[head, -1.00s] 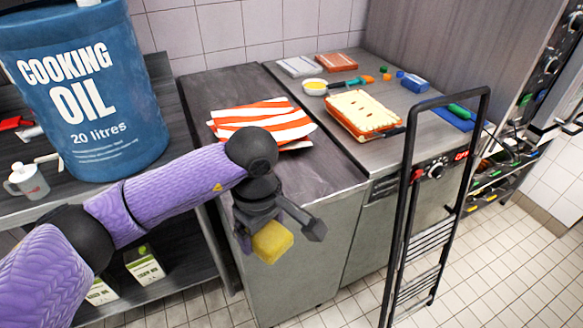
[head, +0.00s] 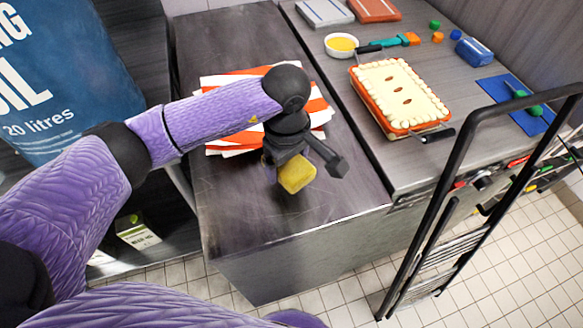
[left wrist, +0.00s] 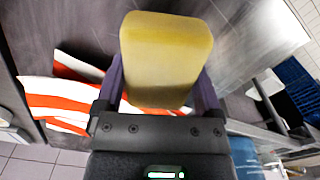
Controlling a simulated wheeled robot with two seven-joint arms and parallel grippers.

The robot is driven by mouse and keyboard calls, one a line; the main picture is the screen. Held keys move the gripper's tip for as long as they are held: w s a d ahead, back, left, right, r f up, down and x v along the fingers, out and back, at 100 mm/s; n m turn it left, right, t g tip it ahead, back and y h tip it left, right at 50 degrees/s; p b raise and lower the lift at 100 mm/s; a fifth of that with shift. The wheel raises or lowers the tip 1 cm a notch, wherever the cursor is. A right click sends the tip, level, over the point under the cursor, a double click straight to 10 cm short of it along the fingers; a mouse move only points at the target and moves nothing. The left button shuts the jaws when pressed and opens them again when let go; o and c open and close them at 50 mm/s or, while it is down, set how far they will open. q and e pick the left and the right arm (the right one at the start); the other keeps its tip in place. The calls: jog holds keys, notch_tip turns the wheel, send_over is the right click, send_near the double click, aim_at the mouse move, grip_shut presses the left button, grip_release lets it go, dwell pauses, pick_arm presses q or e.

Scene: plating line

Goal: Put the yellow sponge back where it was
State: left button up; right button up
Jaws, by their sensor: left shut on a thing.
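The yellow sponge (head: 297,174) is held by my left gripper (head: 290,160), above the dark counter top (head: 245,205) near its front part in the head view. In the left wrist view the sponge (left wrist: 166,55) sits between the two fingers of my left gripper (left wrist: 160,85), which are shut on it. The gap between sponge and counter is hard to judge. My right gripper is not in view.
An orange-and-white striped cloth (head: 322,108) lies on the counter behind my left gripper. To the right stand a baking dish (head: 405,95), a small bowl (head: 341,45) and a blue mat (head: 515,105). A black rack (head: 445,200) stands in front. The counter's front area is clear.

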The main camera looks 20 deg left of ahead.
aim_at(288, 177)
pick_arm(q)
notch_tip(288, 177, down, 5)
jog(key=shift+r+b, duration=0.15)
jog(key=shift+b, duration=0.25)
jog(key=shift+f, duration=0.3)
jog(key=shift+r, duration=0.1)
jog(key=o, duration=1.2)
jog(key=shift+r, duration=0.15)
notch_tip(288, 177, up, 11)
jog(key=shift+r+p, duration=0.1)
jog(key=shift+p, duration=0.85)
jog(key=shift+r, duration=0.3)
